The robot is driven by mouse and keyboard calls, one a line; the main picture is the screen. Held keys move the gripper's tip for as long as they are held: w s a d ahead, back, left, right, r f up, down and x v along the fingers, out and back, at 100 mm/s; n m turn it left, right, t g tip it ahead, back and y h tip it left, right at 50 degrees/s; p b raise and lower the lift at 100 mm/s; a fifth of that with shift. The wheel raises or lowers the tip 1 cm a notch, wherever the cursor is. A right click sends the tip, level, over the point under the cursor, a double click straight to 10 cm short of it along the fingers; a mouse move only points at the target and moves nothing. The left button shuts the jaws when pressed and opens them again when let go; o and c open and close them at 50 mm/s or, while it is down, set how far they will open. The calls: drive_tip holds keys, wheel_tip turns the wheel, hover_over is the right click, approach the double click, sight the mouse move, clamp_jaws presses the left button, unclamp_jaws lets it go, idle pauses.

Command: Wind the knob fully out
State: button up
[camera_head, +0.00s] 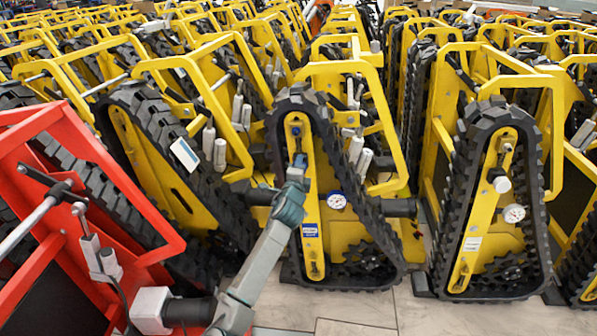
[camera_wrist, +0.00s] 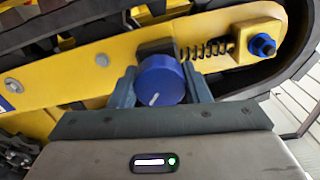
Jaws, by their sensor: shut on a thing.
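The knob (camera_wrist: 161,80) is a round blue cap with a white pointer line in the wrist view. It sits on a yellow track plate (camera_wrist: 70,65), beside a dark block and a coil spring (camera_wrist: 207,48). My gripper (camera_wrist: 160,88) has one finger on each side of the knob and is shut on it. The pointer slants toward the lower left. In the head view my gripper (camera_head: 299,165) reaches the yellow plate (camera_head: 307,190) of the middle carrier's track. The knob is hidden there by my gripper.
A blue bolt (camera_wrist: 263,45) ends the spring rod. A blue-rimmed gauge (camera_head: 337,200) is right of my arm in the head view. Black tracks (camera_head: 370,210) surround the plate. A red carrier (camera_head: 75,185) stands at left. Tiled floor (camera_head: 400,310) is clear in front.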

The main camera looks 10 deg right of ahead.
drive_tip(key=n+b, duration=0.2)
drive_tip(key=n, duration=0.4)
drive_tip(key=shift+n, duration=0.3)
idle(0.4)
drive_tip(key=o, duration=1)
